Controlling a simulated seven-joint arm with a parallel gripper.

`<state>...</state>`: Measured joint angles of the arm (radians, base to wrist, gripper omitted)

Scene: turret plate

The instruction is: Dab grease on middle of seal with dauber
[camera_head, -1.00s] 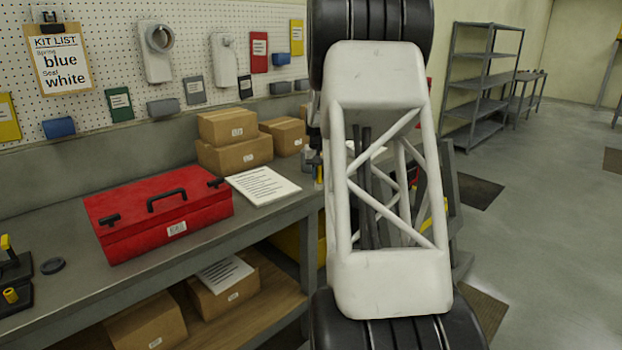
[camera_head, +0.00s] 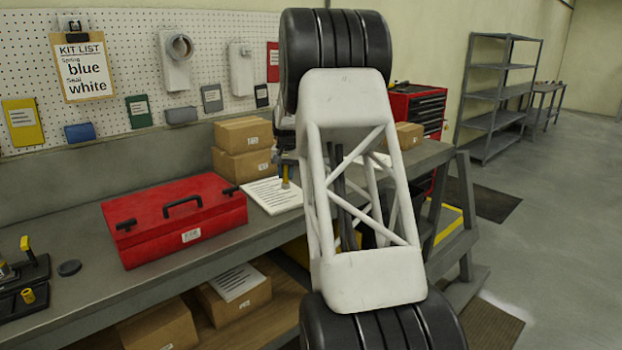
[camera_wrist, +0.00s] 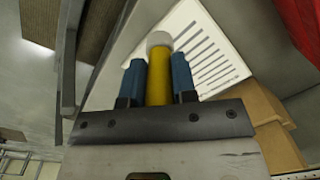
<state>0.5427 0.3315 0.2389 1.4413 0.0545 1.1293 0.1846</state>
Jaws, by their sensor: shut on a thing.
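The dauber (camera_wrist: 158,78) has a yellow handle and a pale rounded tip. In the wrist view my gripper (camera_wrist: 158,76) is shut on its handle, with a blue finger on each side, and the tip sticks out past the fingers. In the head view my gripper (camera_head: 285,163) is small and partly hidden behind my arm; the dauber's yellow handle (camera_head: 286,178) shows below it, above the paper sheet. A dark round disc (camera_head: 69,267) lies on the bench at left; I cannot tell whether it is the seal. No part is clearly recognizable as the seal.
A red toolbox (camera_head: 175,222) stands on the bench (camera_head: 150,285), left of a printed sheet (camera_head: 262,194). Cardboard boxes (camera_head: 243,146) stand behind. Black fixtures with yellow parts (camera_head: 28,293) are cut by the left edge. The kit list (camera_head: 85,67) reads spring blue, seal white.

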